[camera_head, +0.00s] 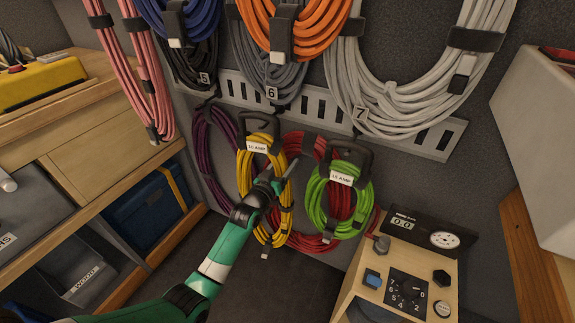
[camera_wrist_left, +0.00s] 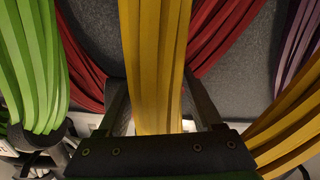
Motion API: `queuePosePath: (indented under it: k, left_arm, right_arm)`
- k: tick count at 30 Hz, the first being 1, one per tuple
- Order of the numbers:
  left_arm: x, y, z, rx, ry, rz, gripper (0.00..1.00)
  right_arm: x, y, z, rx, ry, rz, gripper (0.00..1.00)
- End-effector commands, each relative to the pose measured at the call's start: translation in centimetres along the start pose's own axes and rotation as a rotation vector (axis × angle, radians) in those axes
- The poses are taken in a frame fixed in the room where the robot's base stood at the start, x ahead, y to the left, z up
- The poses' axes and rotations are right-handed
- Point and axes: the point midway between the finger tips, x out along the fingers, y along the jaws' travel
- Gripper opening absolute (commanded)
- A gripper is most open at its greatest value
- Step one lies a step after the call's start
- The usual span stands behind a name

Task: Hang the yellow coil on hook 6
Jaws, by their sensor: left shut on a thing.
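In the left wrist view the yellow strands (camera_wrist_left: 155,65) run between the two fingers, and more of the coil shows at the right. The hook behind the coil's top is hidden, so I cannot tell whether the coil rests on it. My right gripper is not in view.
A green coil (camera_head: 317,198) hangs close on the right, a purple coil (camera_head: 203,150) on the left and red cord (camera_head: 297,142) behind. Grey (camera_head: 375,105), orange (camera_head: 318,30) and blue coils hang above. A control box (camera_head: 400,262) with a dial stands at lower right.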

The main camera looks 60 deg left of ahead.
Motion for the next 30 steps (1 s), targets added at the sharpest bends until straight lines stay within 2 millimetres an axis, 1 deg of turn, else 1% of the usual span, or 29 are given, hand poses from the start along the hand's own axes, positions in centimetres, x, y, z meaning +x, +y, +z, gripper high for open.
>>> queuePosePath:
  k: [1, 19, 23, 30]
  left_arm:
    - [-0.3, 0.1, -0.3, 0.001, 0.002, 0.001, 0.00]
    - [-3.4, 0.2, 0.1, -0.001, -0.005, 0.003, 0.00]
    - [-3.8, 0.1, 0.2, -0.001, -0.005, 0.003, 0.00]
    - [-3.8, 0.1, 0.3, -0.001, -0.005, 0.003, 0.00]
  right_arm:
    - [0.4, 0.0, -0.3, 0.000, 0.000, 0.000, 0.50]
    - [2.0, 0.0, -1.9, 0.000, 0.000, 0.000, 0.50]
    - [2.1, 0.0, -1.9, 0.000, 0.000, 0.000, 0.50]
    - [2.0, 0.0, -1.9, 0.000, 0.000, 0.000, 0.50]
